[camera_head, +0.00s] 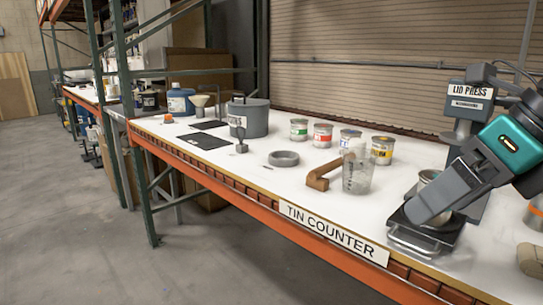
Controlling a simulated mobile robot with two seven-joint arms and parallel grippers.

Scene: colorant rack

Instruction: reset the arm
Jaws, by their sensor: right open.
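My right arm, with a teal band, comes in from the right and reaches down over the right end of the white counter (250,165). Its grey end, my right gripper (424,208), is low over the dark base of the lid press (466,110). I see nothing held in it. The arm covers part of the press and part of a tin (425,179) behind it. A silver handle (408,246) shows at the base's front. My left gripper is not in view.
Left of the press stand a clear beaker (358,177), a brown angled piece (322,178) and several labelled tins (322,135). A tan roll (531,259) is at the right edge.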

